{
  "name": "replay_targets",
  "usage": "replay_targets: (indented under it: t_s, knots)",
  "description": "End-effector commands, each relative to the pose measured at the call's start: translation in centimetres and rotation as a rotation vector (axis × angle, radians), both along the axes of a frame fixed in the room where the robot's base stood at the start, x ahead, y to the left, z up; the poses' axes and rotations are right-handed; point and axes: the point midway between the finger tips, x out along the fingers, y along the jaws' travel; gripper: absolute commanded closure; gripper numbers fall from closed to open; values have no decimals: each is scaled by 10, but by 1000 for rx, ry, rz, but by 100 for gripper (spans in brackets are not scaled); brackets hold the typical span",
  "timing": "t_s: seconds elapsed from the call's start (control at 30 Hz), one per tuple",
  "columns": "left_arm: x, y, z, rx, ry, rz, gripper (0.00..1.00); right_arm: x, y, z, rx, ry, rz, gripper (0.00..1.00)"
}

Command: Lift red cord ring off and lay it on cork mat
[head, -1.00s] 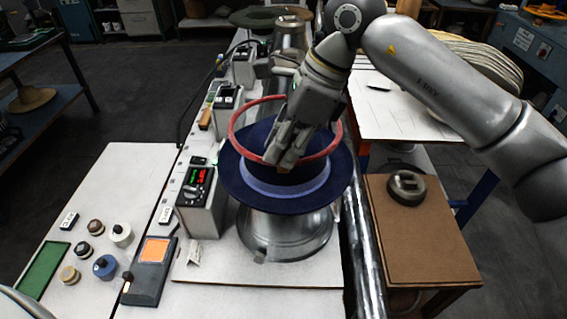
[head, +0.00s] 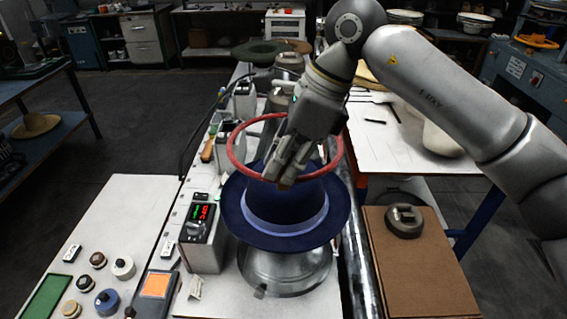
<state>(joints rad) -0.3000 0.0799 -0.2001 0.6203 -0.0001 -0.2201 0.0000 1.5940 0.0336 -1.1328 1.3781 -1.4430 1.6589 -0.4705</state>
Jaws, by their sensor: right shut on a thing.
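The red cord ring (head: 237,161) is held up in the head view, above the navy felt hat (head: 262,236) with its blue band. My right gripper (head: 283,183) is shut on the near side of the ring, and its fingers hide part of it. The ring looks clear of the hat's brim, though its near edge overlaps the crown in the picture. The hat sits on a round metal press base (head: 285,275). The brown cork mat (head: 425,285) lies on a stand at the right. My left gripper is out of view.
A grey metal weight (head: 404,221) sits at the far end of the cork mat; the near part is bare. A control box with a lit display (head: 201,233) stands left of the hat. A metal rail (head: 358,262) runs between hat and mat.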

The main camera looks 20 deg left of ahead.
Motion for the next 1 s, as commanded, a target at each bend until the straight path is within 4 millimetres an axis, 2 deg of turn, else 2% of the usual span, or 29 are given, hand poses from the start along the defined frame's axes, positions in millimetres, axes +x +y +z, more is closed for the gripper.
replay_targets:
  t_s: [0.8, 1.0]
  knots:
    - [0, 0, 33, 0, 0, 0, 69, 0, 0, 51, -1, -2, 1, 100]
    - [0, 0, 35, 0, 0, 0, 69, 0, 0, 55, 0, 0, 1, 100]
